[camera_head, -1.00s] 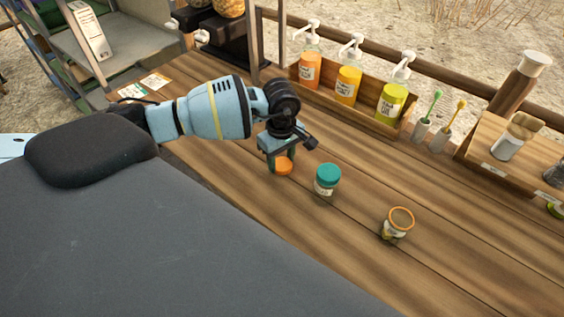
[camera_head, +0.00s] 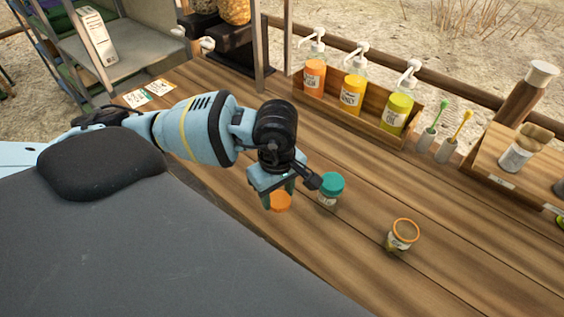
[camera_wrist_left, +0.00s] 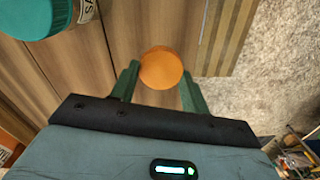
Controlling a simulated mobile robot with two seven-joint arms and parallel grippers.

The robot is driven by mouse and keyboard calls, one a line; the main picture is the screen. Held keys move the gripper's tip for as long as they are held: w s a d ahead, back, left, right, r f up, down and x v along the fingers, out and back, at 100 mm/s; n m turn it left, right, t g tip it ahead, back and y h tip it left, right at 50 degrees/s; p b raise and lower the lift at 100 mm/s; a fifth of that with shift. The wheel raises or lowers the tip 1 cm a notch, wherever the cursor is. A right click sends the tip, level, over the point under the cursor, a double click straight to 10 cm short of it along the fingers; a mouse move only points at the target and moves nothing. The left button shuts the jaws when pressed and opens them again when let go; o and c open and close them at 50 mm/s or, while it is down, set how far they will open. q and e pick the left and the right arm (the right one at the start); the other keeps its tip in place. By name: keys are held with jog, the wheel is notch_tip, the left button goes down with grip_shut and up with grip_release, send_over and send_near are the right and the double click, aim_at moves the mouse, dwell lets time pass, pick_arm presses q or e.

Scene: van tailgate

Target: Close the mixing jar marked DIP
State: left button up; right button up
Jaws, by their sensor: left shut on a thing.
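My left gripper (camera_head: 279,196) is shut on an orange lid (camera_head: 281,202), near the front edge of the wooden counter. In the left wrist view the round orange lid (camera_wrist_left: 161,68) sits between the two green fingers. I cannot tell how high it is above the counter. An open glass jar with an orange rim (camera_head: 403,236) stands to the right of the gripper, apart from it. Its label is too small to read. A jar with a teal lid (camera_head: 330,187) stands between them, close to the gripper. My right gripper is not in view.
A wooden rack (camera_head: 344,108) of pump bottles stands at the back. Brushes in holders (camera_head: 432,140) and a raised wooden stand (camera_head: 490,168) are at the right. Cards (camera_head: 149,93) lie at the back left. The counter around the open jar is clear.

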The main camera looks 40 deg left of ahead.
pick_arm(q)
jog(key=shift+s+d+r, duration=0.1)
jog(key=shift+s+d, duration=0.25)
jog(key=shift+s, duration=0.3)
jog(key=shift+s+d+r, duration=0.1)
jog(key=shift+s+d, duration=0.25)
jog(key=shift+s, duration=0.35)
jog(key=shift+s+d, duration=0.35)
jog(key=shift+s, duration=0.3)
jog(key=m, duration=0.2)
jog(key=w+r+m, duration=0.1)
jog(key=shift+d+r+m, duration=0.2)
jog(key=shift+m, duration=0.2)
jog(key=r+m, duration=0.1)
jog(key=m, duration=0.2)
jog(key=w+r+m, duration=0.1)
jog(key=m, duration=0.3)
jog(key=w+d+r+m, duration=0.1)
jog(key=m, duration=0.2)
jog(key=shift+w+r+m, duration=0.2)
jog(key=shift+r+m, duration=0.1)
jog(key=shift+s, duration=0.15)
